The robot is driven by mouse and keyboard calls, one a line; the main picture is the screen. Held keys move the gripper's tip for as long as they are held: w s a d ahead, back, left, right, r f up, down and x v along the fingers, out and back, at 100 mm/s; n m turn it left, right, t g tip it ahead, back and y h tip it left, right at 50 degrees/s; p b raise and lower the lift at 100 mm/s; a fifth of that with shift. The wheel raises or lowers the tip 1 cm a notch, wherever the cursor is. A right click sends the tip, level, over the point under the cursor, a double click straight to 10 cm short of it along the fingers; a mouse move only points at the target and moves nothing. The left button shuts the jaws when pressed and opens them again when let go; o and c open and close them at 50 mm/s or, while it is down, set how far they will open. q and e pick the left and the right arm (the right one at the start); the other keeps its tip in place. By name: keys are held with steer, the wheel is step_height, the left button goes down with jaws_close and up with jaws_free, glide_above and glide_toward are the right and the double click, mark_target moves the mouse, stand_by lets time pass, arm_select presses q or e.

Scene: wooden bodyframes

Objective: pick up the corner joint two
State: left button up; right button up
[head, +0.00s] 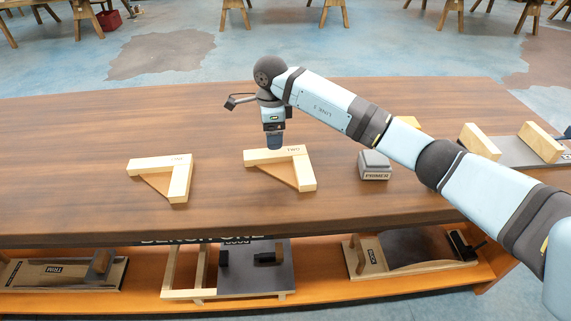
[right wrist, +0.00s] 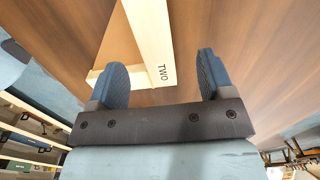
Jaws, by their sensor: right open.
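Corner joint two (head: 303,172) is an L of pale wood beams with a brown triangular brace, lying flat on the brown bench and marked TWO. My right gripper (head: 275,142) points down at its back beam, close to the TWO corner. In the right wrist view my right gripper (right wrist: 163,72) is open. The beam marked TWO of corner joint two (right wrist: 152,40) shows between its two blue fingers, with gaps on both sides. I cannot tell how far the fingertips are above the bench. My left gripper is not in view.
A similar corner joint (head: 180,182) lies to the left on the bench (head: 90,210). A grey PRIMER block (head: 374,168) stands to the right. Pale wood blocks on a grey board (head: 510,150) are at the far right. A lower shelf (head: 140,300) holds several boards and frames.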

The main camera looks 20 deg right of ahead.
mark_target(275, 152)
steer(key=f, duration=0.3)
steer(key=s+f+b, duration=0.1)
steer(key=shift+d+f, duration=0.1)
steer(key=shift+f, duration=0.3)
steer(key=shift+w+f, duration=0.1)
steer(key=shift+f, duration=0.2)
steer(key=shift+c, duration=1.1)
steer(key=c, duration=0.9)
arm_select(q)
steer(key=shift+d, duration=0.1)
arm_select(e)
steer(key=shift+r, duration=0.1)
